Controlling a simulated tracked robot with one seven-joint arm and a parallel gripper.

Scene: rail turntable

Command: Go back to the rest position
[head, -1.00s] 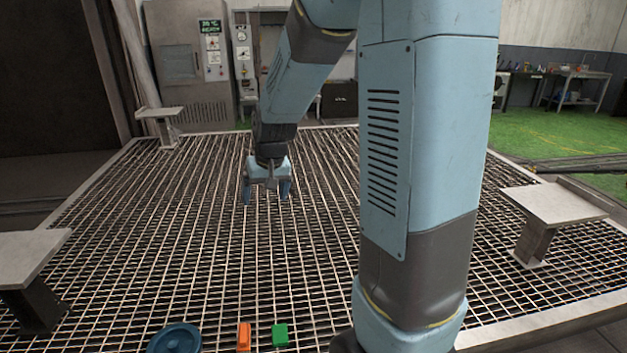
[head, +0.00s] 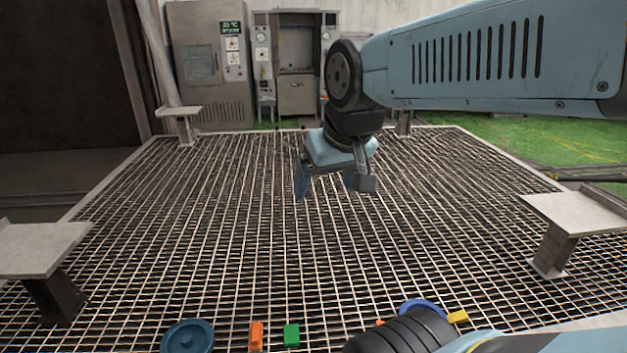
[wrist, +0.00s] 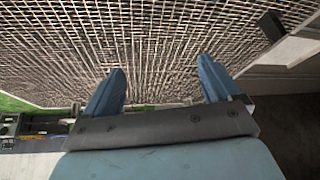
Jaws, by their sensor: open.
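My gripper (head: 328,190) is open and empty in the head view, hanging above the far middle part of the metal grating (head: 230,240). Its two blue fingers point downward, a little tilted. In the wrist view the two fingers of my gripper (wrist: 163,85) stand well apart with nothing between them, and the grating (wrist: 150,45) shows beyond them. My arm reaches in from the right of the head view, with its upper part lying nearly level.
A blue round lid-like thing (head: 187,337), an orange block (head: 256,335) and a green block (head: 291,335) lie near the front. A yellow block (head: 458,317) and a blue rim (head: 424,304) show beside my arm. Raised plates stand left (head: 40,245) and right (head: 575,212).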

